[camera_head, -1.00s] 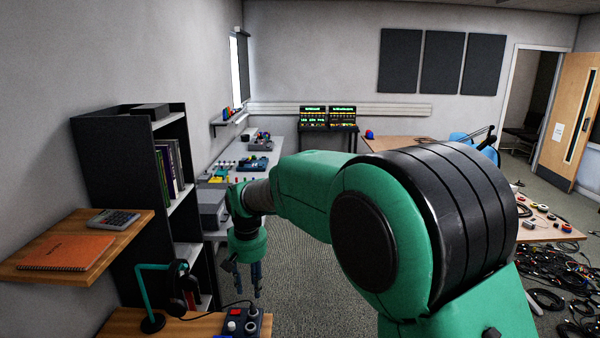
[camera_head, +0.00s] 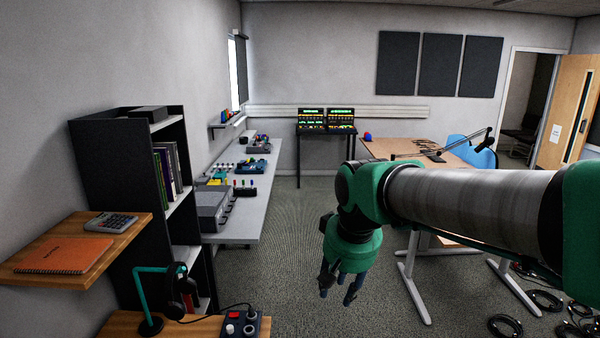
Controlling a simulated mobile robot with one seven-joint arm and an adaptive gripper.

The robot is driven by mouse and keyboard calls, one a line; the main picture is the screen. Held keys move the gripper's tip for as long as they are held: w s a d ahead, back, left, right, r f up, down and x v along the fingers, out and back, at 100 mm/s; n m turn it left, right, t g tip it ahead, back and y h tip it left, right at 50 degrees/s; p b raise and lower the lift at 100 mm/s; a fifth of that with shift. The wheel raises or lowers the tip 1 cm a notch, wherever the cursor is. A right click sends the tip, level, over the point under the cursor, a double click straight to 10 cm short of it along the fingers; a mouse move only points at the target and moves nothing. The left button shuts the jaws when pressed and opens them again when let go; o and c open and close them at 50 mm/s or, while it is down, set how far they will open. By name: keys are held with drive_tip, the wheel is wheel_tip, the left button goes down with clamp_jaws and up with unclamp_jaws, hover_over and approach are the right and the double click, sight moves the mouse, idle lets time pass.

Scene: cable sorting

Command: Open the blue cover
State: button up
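My gripper (camera_head: 338,292) hangs pointing down in the middle of the picture, over the open floor. Its dark fingers are spread apart with nothing between them, and it touches nothing. I cannot make out a blue cover for certain. A small blue device (camera_head: 250,167) sits on the long grey bench (camera_head: 243,211) at the left, well behind and left of my gripper. At this distance I cannot tell whether it has a cover. A grey box (camera_head: 211,208) stands nearer on the same bench.
A black bookshelf (camera_head: 103,172) and wooden shelf (camera_head: 112,237) stand left. A control box with a red button (camera_head: 240,326) and a headphone stand (camera_head: 150,325) are at the front left. A white-legged desk (camera_head: 405,290) is right of my gripper. Cables (camera_head: 545,301) lie on the floor.

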drive_tip(key=s+d+f+m+t, duration=0.1)
drive_tip(key=s+d, duration=0.5)
drive_tip(key=s, duration=0.4)
drive_tip(key=s+d+f+t, duration=0.1)
drive_tip(key=s+d, duration=0.5)
drive_tip(key=s, duration=0.5)
drive_tip(key=shift+d+m+h, duration=0.35)
drive_tip(key=shift+m+h, duration=0.05)
clamp_jaws()
drive_tip(key=w+a+f+n+g+y, duration=0.1)
drive_tip(key=w+a+f+g+y, duration=0.2)
drive_tip(key=w+a+f+y, duration=0.55)
drive_tip(key=w+a+f+n+g+y, duration=0.1)
drive_tip(key=w+a+f+g, duration=0.35)
drive_tip(key=w+a, duration=0.85)
drive_tip(key=w+a+f+m+t+y, duration=0.1)
drive_tip(key=w+a+f+y, duration=0.1)
drive_tip(key=w+f, duration=0.2)
drive_tip(key=w+a+f+m+t+y, duration=0.1)
drive_tip(key=w+f, duration=0.4)
drive_tip(key=f, duration=0.6)
drive_tip(key=w+a+f+m+t+y, duration=0.1)
drive_tip(key=w+a+f+t+y, duration=0.1)
drive_tip(key=w+a+f, duration=0.3)
wheel_tip(320, 180, down, 4)
drive_tip(key=shift+w+r+t+y, duration=0.2)
drive_tip(key=shift+r+t+y, duration=0.05)
drive_tip(key=shift+t+y, duration=0.1)
